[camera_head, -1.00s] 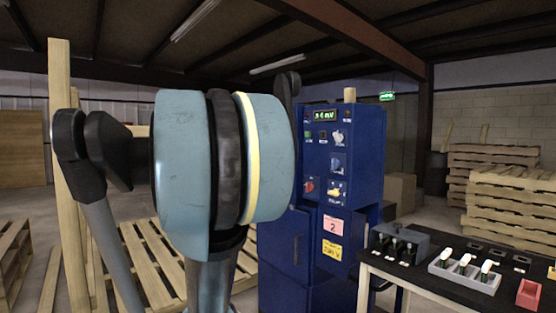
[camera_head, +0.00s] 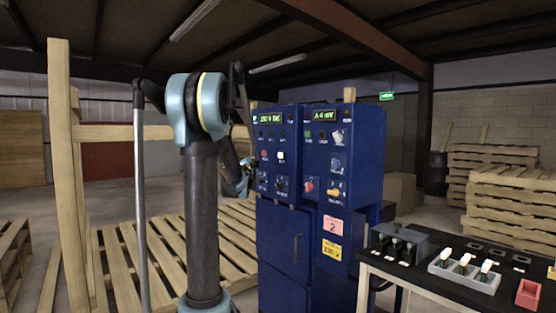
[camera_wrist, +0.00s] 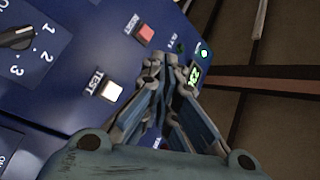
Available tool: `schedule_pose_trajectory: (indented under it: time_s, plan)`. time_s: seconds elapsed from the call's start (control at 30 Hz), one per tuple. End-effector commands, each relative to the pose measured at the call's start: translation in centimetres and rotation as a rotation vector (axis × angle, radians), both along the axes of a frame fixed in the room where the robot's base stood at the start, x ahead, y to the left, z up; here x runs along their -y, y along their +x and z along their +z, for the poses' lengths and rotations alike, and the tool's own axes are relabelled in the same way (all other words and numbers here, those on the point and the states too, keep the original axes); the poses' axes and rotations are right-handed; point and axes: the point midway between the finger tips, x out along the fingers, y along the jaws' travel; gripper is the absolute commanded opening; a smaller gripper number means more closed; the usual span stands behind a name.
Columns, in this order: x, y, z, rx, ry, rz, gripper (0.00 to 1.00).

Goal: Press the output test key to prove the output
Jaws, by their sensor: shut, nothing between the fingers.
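A white square key (camera_wrist: 110,91) labelled TEST sits on the blue panel in the wrist view. It also shows small on the left panel of the blue cabinet in the head view (camera_head: 281,156). A red key (camera_wrist: 145,33) labelled RESET is near it, and shows in the head view too (camera_head: 264,155). My gripper (camera_wrist: 166,68) is shut and empty, its fingertips to the right of the white key in the wrist view. They are not over the key; their distance from the panel cannot be told. In the head view my gripper (camera_head: 246,177) is at the cabinet's left side.
A rotary knob (camera_wrist: 17,38) marked 1, 2, 3 and a lit green display (camera_wrist: 195,74) share the panel. A second panel has a red knob (camera_head: 308,187) and a yellow knob (camera_head: 334,190). A black-topped table (camera_head: 410,275) stands right. Pallets lie behind my arm.

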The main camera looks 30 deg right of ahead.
Motion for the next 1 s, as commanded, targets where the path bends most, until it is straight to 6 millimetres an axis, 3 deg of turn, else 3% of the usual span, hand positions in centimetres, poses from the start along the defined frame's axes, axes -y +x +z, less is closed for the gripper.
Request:
schedule_pose_trajectory:
  time_s: [0.13,0.67,1.0]
  plan:
    - [1.8,-0.3,0.5,0.044,-0.002,-0.026,0.0]
    - [2.6,-0.2,0.5,0.049,-0.002,-0.028,0.0]
    - [6.5,0.1,0.5,0.048,-0.002,-0.029,0.0]
